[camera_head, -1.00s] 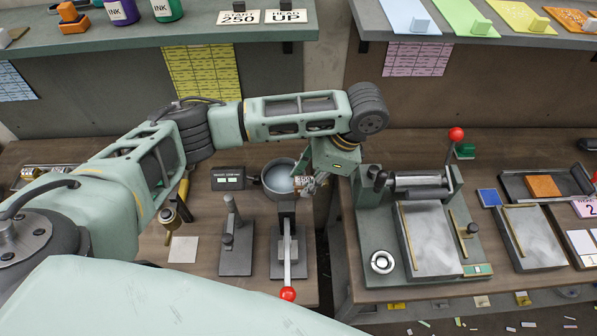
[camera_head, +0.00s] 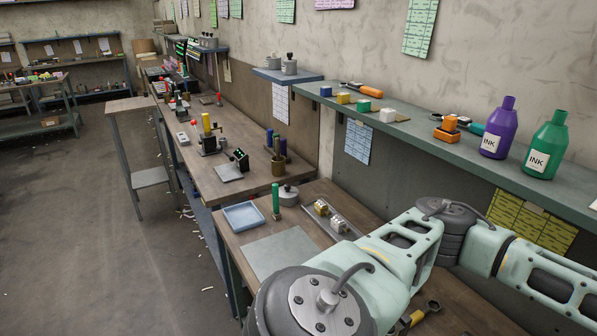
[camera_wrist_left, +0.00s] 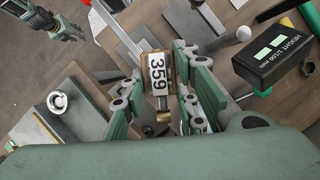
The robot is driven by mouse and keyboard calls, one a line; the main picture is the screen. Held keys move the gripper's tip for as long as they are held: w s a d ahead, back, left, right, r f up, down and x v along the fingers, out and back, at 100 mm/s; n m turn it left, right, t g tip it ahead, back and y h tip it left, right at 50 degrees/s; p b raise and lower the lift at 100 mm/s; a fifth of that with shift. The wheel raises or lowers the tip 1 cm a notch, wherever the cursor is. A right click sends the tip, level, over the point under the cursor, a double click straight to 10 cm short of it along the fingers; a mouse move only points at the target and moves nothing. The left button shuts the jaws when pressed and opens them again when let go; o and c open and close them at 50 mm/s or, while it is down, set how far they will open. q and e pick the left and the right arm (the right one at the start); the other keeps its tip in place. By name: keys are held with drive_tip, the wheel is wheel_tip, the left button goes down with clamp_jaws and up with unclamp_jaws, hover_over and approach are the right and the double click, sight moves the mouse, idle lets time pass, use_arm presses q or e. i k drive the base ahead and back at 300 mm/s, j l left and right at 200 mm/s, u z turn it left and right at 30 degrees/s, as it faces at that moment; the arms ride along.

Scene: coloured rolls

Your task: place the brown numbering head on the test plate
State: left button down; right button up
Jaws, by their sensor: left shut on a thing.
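My left gripper (camera_wrist_left: 160,92) is shut on a small brown block with a white "359" label, which I take for the brown numbering head (camera_wrist_left: 157,72), in the left wrist view. Its lower brass-coloured end shows between the fingers. My left gripper is not in the head view now; only my left arm shows at lower right. What looks like my right gripper (camera_wrist_left: 68,30) is at the upper left of the left wrist view, too small to judge its jaws. I cannot tell which surface is the test plate.
A black height readout (camera_wrist_left: 276,58) stands right of my left gripper. In the head view, a tray with small metal heads (camera_head: 325,217), a blue tray (camera_head: 244,216) and a bare grey mat (camera_head: 280,252) are on the near bench. Ink bottles (camera_head: 497,130) stand on the shelf.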

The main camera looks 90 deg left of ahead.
sight(282, 252)
drive_tip(key=k+j+u, duration=0.2)
drive_tip(key=j, duration=0.25)
drive_tip(key=k+j+u, duration=0.15)
drive_tip(key=j, duration=0.3)
drive_tip(key=k+j+u, duration=0.2)
drive_tip(key=j, duration=0.3)
drive_tip(key=j+u, duration=0.2)
drive_tip(key=j, duration=0.3)
drive_tip(key=k+j+u, duration=0.15)
drive_tip(key=j, duration=0.35)
